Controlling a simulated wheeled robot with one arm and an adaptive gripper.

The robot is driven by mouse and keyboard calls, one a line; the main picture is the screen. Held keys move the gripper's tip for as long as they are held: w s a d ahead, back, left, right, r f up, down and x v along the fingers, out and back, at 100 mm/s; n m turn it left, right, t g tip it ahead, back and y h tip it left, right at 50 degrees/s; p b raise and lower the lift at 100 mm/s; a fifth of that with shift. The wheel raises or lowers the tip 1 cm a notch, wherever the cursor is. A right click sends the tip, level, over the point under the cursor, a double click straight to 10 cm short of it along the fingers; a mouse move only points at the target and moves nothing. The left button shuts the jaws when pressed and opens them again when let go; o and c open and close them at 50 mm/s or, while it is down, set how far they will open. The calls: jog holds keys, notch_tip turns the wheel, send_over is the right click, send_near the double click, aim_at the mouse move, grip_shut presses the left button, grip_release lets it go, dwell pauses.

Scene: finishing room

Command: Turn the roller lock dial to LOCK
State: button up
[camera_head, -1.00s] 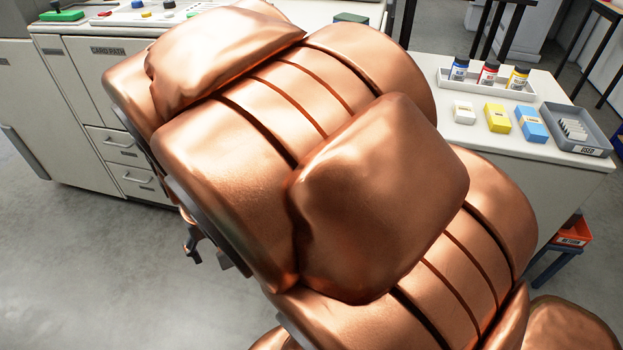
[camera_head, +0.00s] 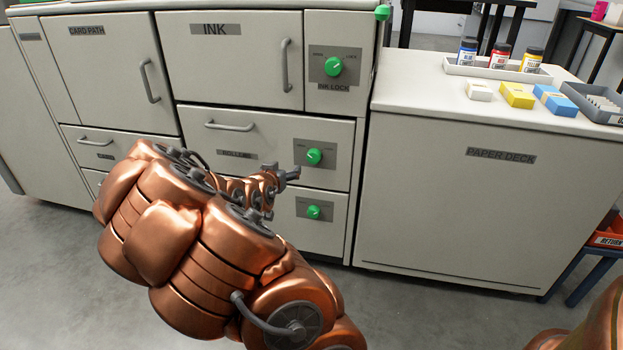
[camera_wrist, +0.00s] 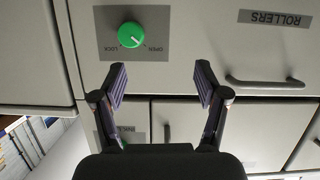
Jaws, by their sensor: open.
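The roller lock dial (camera_head: 314,156) is a green round knob on a grey plate, at the right end of the drawer labelled ROLLERS. In the wrist view, which is upside down, the same dial (camera_wrist: 131,35) has a pale mark pointing toward OPEN, away from LOCK. My gripper (camera_head: 289,173) is close to the drawer front, just left of and slightly below the dial in the head view. In the wrist view my gripper (camera_wrist: 160,82) is open and empty. The dial lies beyond the fingertips, toward the left finger, with nothing between the fingers.
Another green dial, the ink lock (camera_head: 333,66), sits above, and a third green dial (camera_head: 314,212) below. Drawer handle (camera_head: 230,125) and ink door handle (camera_head: 285,65) stick out nearby. The paper deck (camera_head: 470,180) stands at right, with bottles and boxes on top. Grey floor is open at lower left.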

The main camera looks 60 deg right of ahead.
aim_at(312, 158)
jog(key=shift+s+d+f+m+h+b, duration=0.1)
jog(key=shift+d+f+h+b, duration=0.8)
jog(key=shift+d, duration=1.4)
jog(key=shift+s+d+f+m+h+b, duration=0.1)
jog(key=shift+d+f+h+b, duration=0.25)
jog(key=shift+d+b, duration=1.45)
jog(key=shift+d+f+m+h+b, duration=0.1)
jog(key=shift+d+f+h+b, duration=0.55)
jog(key=shift+d, duration=2.1)
jog(key=shift+r, duration=0.15)
jog(key=c, duration=1.2)
